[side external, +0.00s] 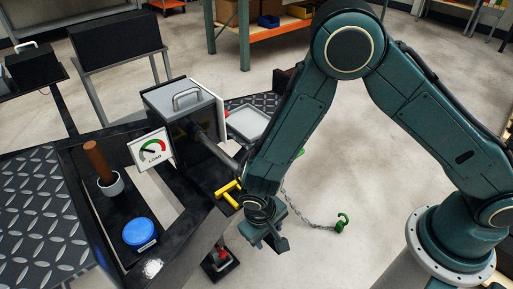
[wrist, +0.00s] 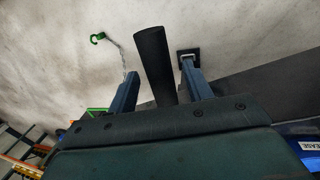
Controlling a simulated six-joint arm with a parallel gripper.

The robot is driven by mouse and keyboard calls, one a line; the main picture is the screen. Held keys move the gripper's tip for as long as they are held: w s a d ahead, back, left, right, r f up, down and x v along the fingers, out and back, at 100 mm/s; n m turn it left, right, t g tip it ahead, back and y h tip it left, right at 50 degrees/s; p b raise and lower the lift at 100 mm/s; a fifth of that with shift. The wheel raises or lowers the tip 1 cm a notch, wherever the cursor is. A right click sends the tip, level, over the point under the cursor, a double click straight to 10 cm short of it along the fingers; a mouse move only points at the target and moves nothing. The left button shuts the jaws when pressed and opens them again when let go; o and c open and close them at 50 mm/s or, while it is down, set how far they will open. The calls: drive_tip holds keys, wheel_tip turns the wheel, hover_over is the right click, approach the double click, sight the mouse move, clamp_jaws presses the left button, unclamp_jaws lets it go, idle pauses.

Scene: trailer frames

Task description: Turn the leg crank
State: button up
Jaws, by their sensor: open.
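My gripper (side external: 262,232) hangs at the front of the trailer frame, by the yellow T-shaped handle (side external: 228,190). In the wrist view my gripper (wrist: 160,68) is open, with its two blue-grey fingers apart. A dark round bar (wrist: 152,55), which looks like the crank's handle, stands between the fingers. Gaps show on both sides of it, and I cannot tell whether either finger touches it. The leg's foot (side external: 221,267), with a red part above it, is below and left of my gripper. The rest of the crank is hidden behind my gripper and arm.
The trailer's black frame carries a grey box with a handle (side external: 182,97), a load gauge (side external: 152,150), a blue lid (side external: 139,232) and a white cup with a brown stick (side external: 110,184). A chain with a green hook (side external: 343,222) lies on open floor to the right.

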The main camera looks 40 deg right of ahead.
clamp_jaws()
idle(0.3)
drive_tip(key=shift+d, duration=0.2)
drive_tip(key=shift+d+h, duration=0.75)
drive_tip(key=shift+h, duration=0.05)
drive_tip(key=d+r+h, duration=0.3)
drive_tip(key=d+h, duration=0.3)
drive_tip(key=d, duration=0.1)
drive_tip(key=d+r+h, duration=0.1)
drive_tip(key=d+r, duration=0.1)
drive_tip(key=r, duration=0.5)
drive_tip(key=d+r+h, duration=0.1)
drive_tip(key=d+r, duration=0.2)
drive_tip(key=r, duration=0.5)
drive_tip(key=shift+r, duration=0.15)
